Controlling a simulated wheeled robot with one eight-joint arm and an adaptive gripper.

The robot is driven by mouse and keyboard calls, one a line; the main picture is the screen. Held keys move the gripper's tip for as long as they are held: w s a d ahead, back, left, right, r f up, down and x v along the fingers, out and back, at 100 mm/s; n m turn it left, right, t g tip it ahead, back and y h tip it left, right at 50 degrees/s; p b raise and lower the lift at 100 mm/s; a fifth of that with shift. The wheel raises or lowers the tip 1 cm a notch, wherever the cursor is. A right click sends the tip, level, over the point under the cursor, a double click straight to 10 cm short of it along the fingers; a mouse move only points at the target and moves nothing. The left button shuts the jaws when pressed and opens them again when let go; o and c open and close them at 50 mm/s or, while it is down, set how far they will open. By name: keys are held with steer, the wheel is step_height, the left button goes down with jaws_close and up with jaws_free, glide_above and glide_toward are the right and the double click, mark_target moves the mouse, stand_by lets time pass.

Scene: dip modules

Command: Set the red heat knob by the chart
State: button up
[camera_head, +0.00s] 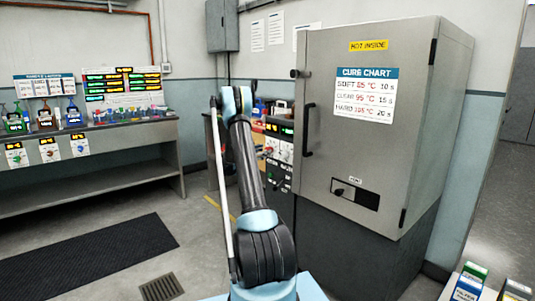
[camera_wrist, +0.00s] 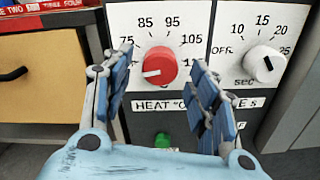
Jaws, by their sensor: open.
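The red heat knob (camera_wrist: 160,66) sits on a white dial plate marked 75, 85, 95, 105 and a partly hidden higher mark. Its white pointer line points left and slightly down, below the 75 mark. My gripper (camera_wrist: 157,72) is open, with one finger on each side of the knob; the fingers look apart from it. The cure chart (camera_head: 366,95) on the oven door reads soft 85 °C 10 s, clear 95 °C 15 s, hard 105 °C 20 s. My arm partly hides the control panel (camera_head: 279,148) in the head view.
A white seconds knob (camera_wrist: 265,64) is close to the right finger. A green button (camera_wrist: 162,140) lies below the heat knob. The oven (camera_head: 405,150) has a door handle (camera_head: 308,130) right of the panel. A drawer front (camera_wrist: 40,85) stands at left.

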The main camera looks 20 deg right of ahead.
steer(key=shift+x, duration=2)
steer(key=shift+a, duration=0.1)
steer(key=c, duration=1.1)
